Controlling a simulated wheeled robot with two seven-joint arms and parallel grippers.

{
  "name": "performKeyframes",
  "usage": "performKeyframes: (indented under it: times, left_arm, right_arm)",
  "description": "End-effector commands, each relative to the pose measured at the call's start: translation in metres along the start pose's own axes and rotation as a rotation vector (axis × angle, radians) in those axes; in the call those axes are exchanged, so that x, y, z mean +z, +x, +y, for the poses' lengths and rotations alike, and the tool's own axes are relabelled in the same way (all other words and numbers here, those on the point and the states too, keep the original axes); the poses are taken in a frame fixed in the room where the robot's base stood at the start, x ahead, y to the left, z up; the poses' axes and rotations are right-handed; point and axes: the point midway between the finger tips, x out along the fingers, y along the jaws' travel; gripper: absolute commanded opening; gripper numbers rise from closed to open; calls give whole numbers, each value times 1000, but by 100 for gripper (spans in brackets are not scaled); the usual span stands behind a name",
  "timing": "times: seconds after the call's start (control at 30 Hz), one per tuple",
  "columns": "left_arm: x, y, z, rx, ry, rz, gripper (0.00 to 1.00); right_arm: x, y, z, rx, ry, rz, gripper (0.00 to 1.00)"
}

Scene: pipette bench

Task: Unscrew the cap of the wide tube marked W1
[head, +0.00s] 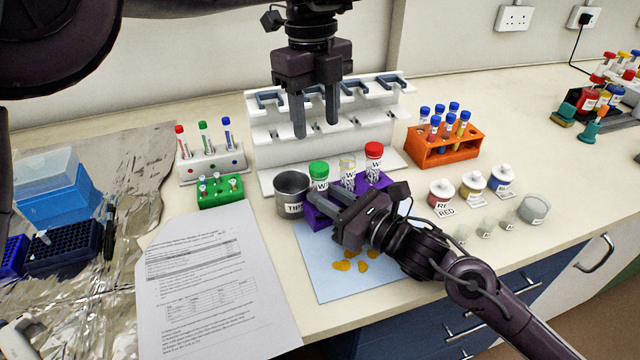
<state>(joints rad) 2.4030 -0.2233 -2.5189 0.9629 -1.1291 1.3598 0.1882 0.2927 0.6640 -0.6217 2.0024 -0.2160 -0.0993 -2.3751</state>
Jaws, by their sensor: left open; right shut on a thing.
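A purple rack (318,219) holds wide tubes with labels starting with W; the digits are too small to read. At its left is a green-capped tube (319,184), in the middle a tube with a pale yellowish rim (347,172), at its right a red-capped tube (373,160). My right gripper (324,196) comes in from the lower right, low at the rack, and appears shut on the body of the green-capped tube; its fingers hide part of the tube and rack. My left gripper (315,130) is open and empty, fingers pointing down, above the green cap.
A white pipette stand (265,135) is behind the rack. A metal tips can (291,192) stands close at its left. An orange tube rack (445,155) and lidded jars (441,195) are to the right. A blue mat (330,278) and paper sheet (215,290) lie in front.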

Motion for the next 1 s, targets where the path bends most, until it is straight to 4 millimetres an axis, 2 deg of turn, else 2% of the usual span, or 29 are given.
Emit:
performKeyframes:
  times: [0.17, 0.5, 0.7, 0.83, 1.0]
  left_arm:
    - [0, 0, 0, 0, 179, 0, 48]
    - [0, 0, 0, 0, 944, -1, 48]
    - [0, 0, 0, 1, 1325, -1, 48]
    - [0, 0, 0, 1, 1476, -1, 48]
    - [0, 4, 0, -1, 1556, 1, 48]
  right_arm:
    - [0, 0, 0, 0, 0, 0, 0]
    - [0, 0, 0, 0, 0, -1, 0]
    - [0, 0, 0, 0, 0, -1, 0]
    - [0, 0, 0, 0, 0, -1, 0]
    - [0, 0, 0, 0, 0, -1, 0]
